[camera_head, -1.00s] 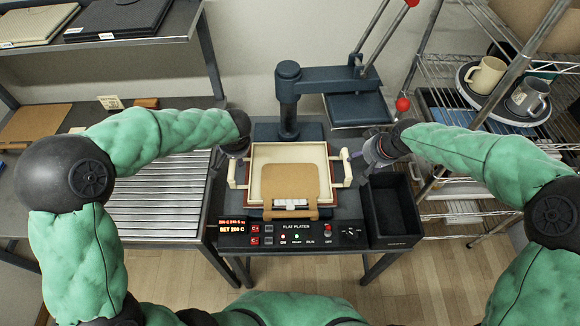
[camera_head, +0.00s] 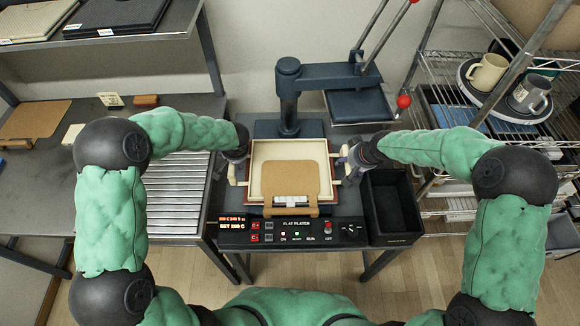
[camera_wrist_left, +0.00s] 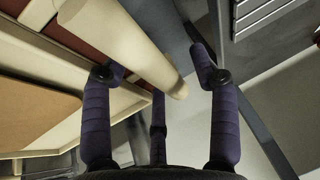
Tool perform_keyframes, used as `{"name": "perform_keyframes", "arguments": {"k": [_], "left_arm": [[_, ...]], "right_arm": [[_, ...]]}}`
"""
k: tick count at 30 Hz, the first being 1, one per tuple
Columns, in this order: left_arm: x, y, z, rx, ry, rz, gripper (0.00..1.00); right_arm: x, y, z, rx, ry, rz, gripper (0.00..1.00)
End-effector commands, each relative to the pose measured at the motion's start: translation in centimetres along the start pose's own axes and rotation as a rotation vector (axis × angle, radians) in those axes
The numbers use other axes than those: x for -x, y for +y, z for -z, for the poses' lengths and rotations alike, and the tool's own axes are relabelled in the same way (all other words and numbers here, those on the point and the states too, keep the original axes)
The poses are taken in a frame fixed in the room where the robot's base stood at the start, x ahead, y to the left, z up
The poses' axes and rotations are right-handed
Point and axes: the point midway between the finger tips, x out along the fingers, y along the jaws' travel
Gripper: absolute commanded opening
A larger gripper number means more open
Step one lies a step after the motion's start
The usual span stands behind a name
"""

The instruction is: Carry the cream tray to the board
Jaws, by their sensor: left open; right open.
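The cream tray (camera_head: 259,155) rests on the red-brown bed of the press, with a pale handle on each side. A tan board with a white clip (camera_head: 290,178) lies over its front part. My left gripper (camera_head: 233,168) is at the left handle. In the left wrist view its open fingers (camera_wrist_left: 160,95) are on either side of the cream handle (camera_wrist_left: 130,45). My right gripper (camera_head: 346,166) is at the right handle, open; its fingertips are too small to tell contact. Another tan board (camera_head: 35,119) lies on the left table.
The press arm (camera_head: 320,77) and upper plate (camera_head: 358,107) are swung back to the right. A black bin (camera_head: 391,207) stands right of the tray, and a control panel (camera_head: 292,232) is in front. A wire rack with mugs (camera_head: 487,72) is at right. A slatted surface (camera_head: 175,205) lies left.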

Motion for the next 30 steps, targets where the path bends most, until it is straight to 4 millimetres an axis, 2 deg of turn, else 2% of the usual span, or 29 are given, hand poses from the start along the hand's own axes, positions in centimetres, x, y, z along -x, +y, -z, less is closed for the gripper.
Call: {"name": "perform_keyframes", "arguments": {"k": [10,11,17,30], "left_arm": [[-0.31,0.01,-0.01,0.000,0.000,-0.001,0.60],[-0.31,0.01,-0.02,0.000,0.000,0.000,0.57],[-0.32,-0.02,-0.05,0.001,-0.001,0.000,0.01],[-0.20,-0.26,-0.06,0.003,-0.004,0.005,0.00]], "right_arm": [[-0.30,0.01,0.03,0.000,0.001,0.000,0.60],[-0.30,0.01,0.03,0.000,0.001,0.000,0.57],[-0.28,0.02,0.02,0.000,0.001,0.000,0.01],[-0.03,0.13,0.19,-0.001,0.002,-0.002,0.00]]}}
